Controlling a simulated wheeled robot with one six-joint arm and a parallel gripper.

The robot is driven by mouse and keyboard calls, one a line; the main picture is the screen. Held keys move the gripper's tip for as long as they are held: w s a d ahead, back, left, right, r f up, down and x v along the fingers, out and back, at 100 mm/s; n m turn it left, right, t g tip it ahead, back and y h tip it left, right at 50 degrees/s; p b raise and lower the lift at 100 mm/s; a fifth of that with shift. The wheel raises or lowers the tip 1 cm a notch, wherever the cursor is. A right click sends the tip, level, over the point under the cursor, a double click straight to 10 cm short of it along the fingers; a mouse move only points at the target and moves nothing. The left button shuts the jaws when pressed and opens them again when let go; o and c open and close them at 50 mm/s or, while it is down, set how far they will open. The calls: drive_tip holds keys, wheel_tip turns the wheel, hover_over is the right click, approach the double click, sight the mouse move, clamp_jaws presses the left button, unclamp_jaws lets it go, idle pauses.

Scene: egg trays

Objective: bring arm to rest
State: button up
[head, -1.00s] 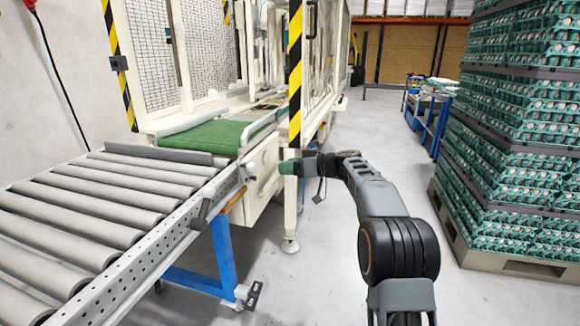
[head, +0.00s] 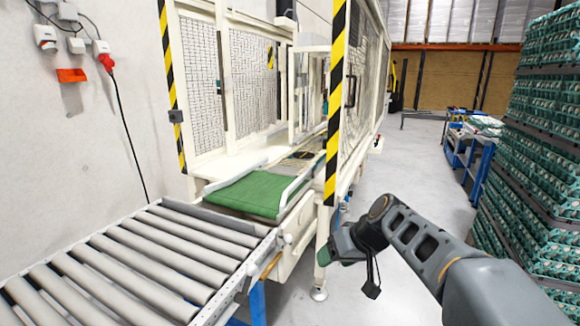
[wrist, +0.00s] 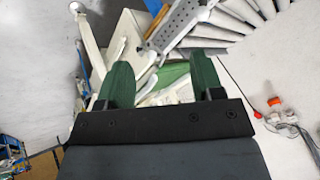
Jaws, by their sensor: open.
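My gripper (wrist: 165,85) shows in the wrist view as two green fingers set apart on a dark mount, with nothing held between them. In the head view my gripper (head: 338,248) is at the end of my arm, right of the yellow-black striped post and above the floor. Its fingers are small and partly hidden there. My arm (head: 430,245) reaches in from the lower right corner.
A roller conveyor (head: 130,262) fills the lower left and meets a green belt (head: 245,194) at a caged machine (head: 250,80). Stacked egg trays (head: 545,150) stand at the right. A blue cart (head: 472,160) stands behind. Grey floor (head: 400,150) is clear between them.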

drive_tip(key=s+d+r+m+h+p, duration=0.1)
drive_tip(key=s+d+r+h+p, duration=0.1)
drive_tip(key=s+p, duration=0.4)
drive_tip(key=s+d+r+m+h+p, duration=0.2)
drive_tip(key=s+r+p, duration=0.3)
drive_tip(key=s, duration=0.5)
drive_tip(key=shift+d+g+h+p, duration=0.3)
drive_tip(key=shift+d+h+p, duration=0.5)
drive_tip(key=shift+h, duration=0.1)
